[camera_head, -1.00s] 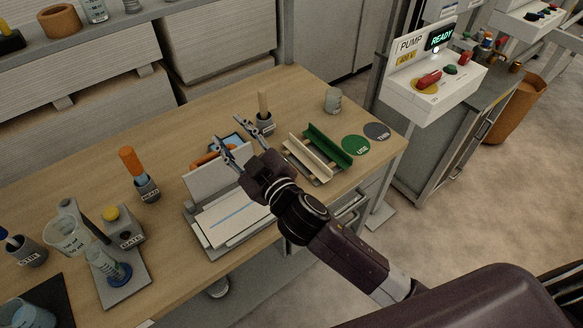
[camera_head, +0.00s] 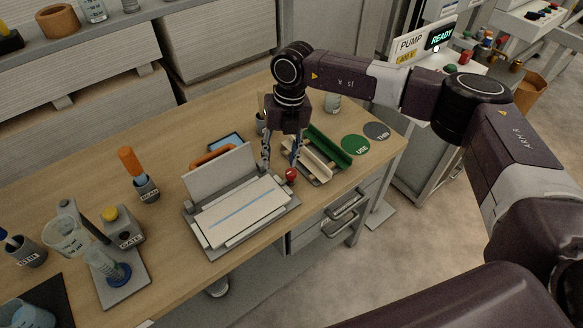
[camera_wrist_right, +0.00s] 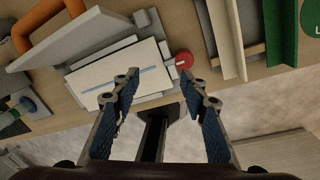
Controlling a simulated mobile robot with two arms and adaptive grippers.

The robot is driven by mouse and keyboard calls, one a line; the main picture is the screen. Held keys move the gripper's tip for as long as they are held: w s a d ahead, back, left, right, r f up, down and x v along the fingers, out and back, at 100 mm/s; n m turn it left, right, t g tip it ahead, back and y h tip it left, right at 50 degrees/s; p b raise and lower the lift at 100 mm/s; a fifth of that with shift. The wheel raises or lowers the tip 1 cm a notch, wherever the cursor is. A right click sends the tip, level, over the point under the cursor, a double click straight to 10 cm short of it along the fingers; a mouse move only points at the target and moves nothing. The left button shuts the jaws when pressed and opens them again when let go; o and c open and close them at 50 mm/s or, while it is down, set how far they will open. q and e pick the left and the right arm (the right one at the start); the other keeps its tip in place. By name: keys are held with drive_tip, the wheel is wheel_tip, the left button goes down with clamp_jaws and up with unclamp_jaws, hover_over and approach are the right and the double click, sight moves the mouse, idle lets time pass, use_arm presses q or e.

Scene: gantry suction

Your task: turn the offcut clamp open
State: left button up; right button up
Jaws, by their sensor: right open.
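The offcut device is a grey base (camera_head: 208,238) with a white sheet (camera_head: 246,222) bearing a blue line. A raised grey flap (camera_head: 222,172) with an orange handle (camera_head: 213,154) stands behind it. A round red knob (camera_head: 291,175) sits at its right end, probably the clamp's knob; it also shows in the right wrist view (camera_wrist_right: 184,60). My right gripper (camera_head: 280,161) points down with fingers apart and empty, close to the knob. In the right wrist view (camera_wrist_right: 160,80) the knob lies just beyond the right fingertip; contact cannot be told. My left gripper is out of view.
Right of the device stand a green and cream angled rack (camera_head: 322,152) and a green USE disc (camera_head: 356,145). A grey cup with an orange-handled tool (camera_head: 147,188) stands left.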

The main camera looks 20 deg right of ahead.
sight(291, 172)
drive_tip(key=d, duration=0.2)
drive_tip(key=h, duration=0.1)
drive_tip(key=shift+w+d+r, duration=0.3)
drive_tip(key=shift+d+r, duration=0.1)
drive_tip(key=shift+d, duration=0.4)
drive_tip(key=f+p, duration=0.1)
drive_tip(key=f, duration=0.2)
drive_tip(key=f+p, duration=0.1)
drive_tip(key=f, duration=0.3)
drive_tip(key=shift+a+p, duration=0.2)
drive_tip(key=shift+p, duration=0.1)
drive_tip(key=shift+f, duration=0.3)
